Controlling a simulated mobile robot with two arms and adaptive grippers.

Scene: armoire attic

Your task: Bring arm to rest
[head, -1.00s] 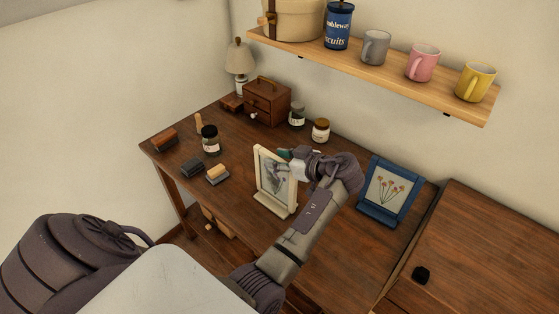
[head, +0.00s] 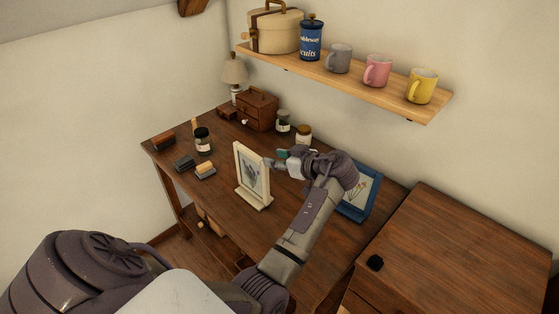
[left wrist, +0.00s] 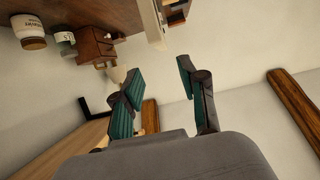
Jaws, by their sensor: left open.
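My left arm reaches up from the bottom of the head view, and its left gripper (head: 276,160) is above the desk (head: 225,215). The gripper is open, with its teal-padded fingers just right of the cream picture frame (head: 253,175), which stands upright on the desk. In the left wrist view the fingers of the left gripper (left wrist: 157,84) are spread, with only bare wall between them. Part of the cream frame (left wrist: 151,22) shows at the top there, beyond the fingertips. My right gripper is in neither view.
A blue picture frame (head: 367,198) stands to the right, partly hidden behind my arm. Jars, a small drawer chest (head: 257,110) and brushes stand at the desk's back and left. A wall shelf (head: 340,82) with mugs hangs above. A cabinet (head: 455,240) top at right is mostly clear.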

